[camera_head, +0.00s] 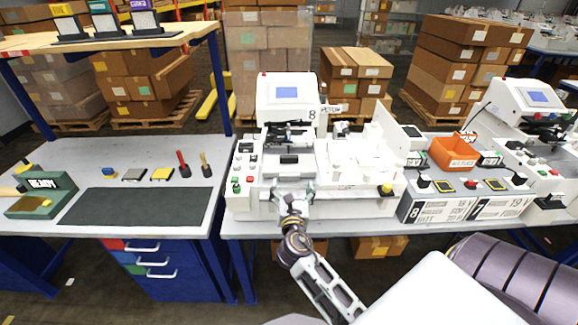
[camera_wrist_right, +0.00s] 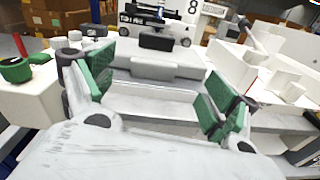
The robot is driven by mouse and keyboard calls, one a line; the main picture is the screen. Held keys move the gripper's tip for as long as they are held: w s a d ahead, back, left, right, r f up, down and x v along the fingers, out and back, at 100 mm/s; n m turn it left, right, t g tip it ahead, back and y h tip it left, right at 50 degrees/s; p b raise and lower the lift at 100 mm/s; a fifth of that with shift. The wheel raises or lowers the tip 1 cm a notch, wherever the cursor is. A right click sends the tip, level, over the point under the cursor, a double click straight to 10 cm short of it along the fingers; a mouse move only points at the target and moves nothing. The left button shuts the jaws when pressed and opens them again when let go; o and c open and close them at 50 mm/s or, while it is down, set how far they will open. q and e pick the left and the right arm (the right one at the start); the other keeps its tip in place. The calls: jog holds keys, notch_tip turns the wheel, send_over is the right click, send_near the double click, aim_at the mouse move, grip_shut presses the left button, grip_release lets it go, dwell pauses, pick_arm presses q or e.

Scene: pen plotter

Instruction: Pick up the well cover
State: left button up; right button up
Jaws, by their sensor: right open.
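The white plotter (camera_head: 288,98) marked 8 stands on the table at centre. What looks like the well cover (camera_head: 290,172) is a pale grey plate at its front, with a raised lip (camera_wrist_right: 165,68) showing in the right wrist view. I cannot be sure which panel is the cover. A small dark block (camera_wrist_right: 156,41) sits just behind the lip. My right gripper (camera_head: 293,189) is at the plotter's front edge. Its green-padded fingers (camera_wrist_right: 160,97) are wide apart, either side of the plate's front, with nothing between the pads. My left gripper is out of view.
Buttons (camera_head: 236,184) line the plotter's left side, and a yellow-topped knob (camera_head: 386,190) is at its right front. A dark mat (camera_head: 135,206) lies on the left table. An orange bin (camera_head: 453,153) and control boxes (camera_head: 432,205) stand to the right.

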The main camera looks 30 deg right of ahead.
jog(key=shift+w+a+r+n, duration=0.2)
jog(key=shift+r+n, duration=0.35)
jog(key=shift+n, duration=0.25)
jog(key=shift+w+d, duration=0.1)
jog(key=p, duration=0.1)
send_near(289, 159)
jog(key=shift+x, duration=2.35)
jog(key=shift+d, duration=0.1)
jog(key=shift+p+x, duration=0.5)
jog(key=shift+x, duration=1.05)
jog(key=shift+w+d+t, duration=0.15)
jog(key=shift+w+d, duration=0.05)
jog(key=shift+w, duration=0.25)
jog(key=shift+w+d+t, duration=0.15)
jog(key=shift+w+d, duration=0.1)
jog(key=shift+w, duration=0.2)
jog(key=shift+c, duration=0.5)
jog(key=c, duration=1.1)
